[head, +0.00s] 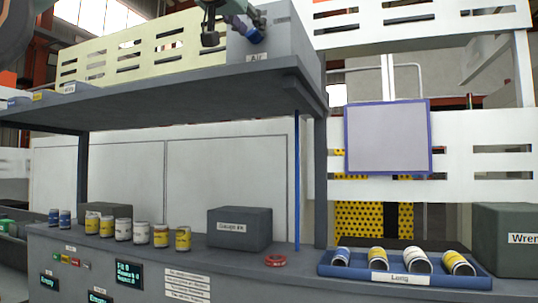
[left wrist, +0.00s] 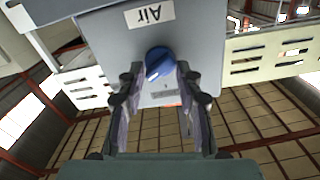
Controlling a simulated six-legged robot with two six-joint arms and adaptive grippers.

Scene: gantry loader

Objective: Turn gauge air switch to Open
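The air switch is a blue knob (head: 252,36) on the face of a grey box labelled "Air" (head: 278,38), on the upper shelf in the head view. In the left wrist view the blue knob (left wrist: 159,62) shows between the fingertips, with the "Air" label (left wrist: 149,14) upside down above it. My left gripper (head: 232,29) is open at the knob. In the left wrist view its fingers (left wrist: 158,76) stand on either side, with small gaps to the knob. I cannot tell how deep the tips reach around it. Small markings beside the knob are unreadable. My right gripper is not in view.
The grey shelf (head: 180,93) runs under the Air box. Below, a counter holds several cans (head: 141,232), a box labelled "Gauge" (head: 240,228), a red ring (head: 276,260) and a blue tray (head: 480,283) of cans. A slotted cream panel (head: 150,55) stands behind the shelf.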

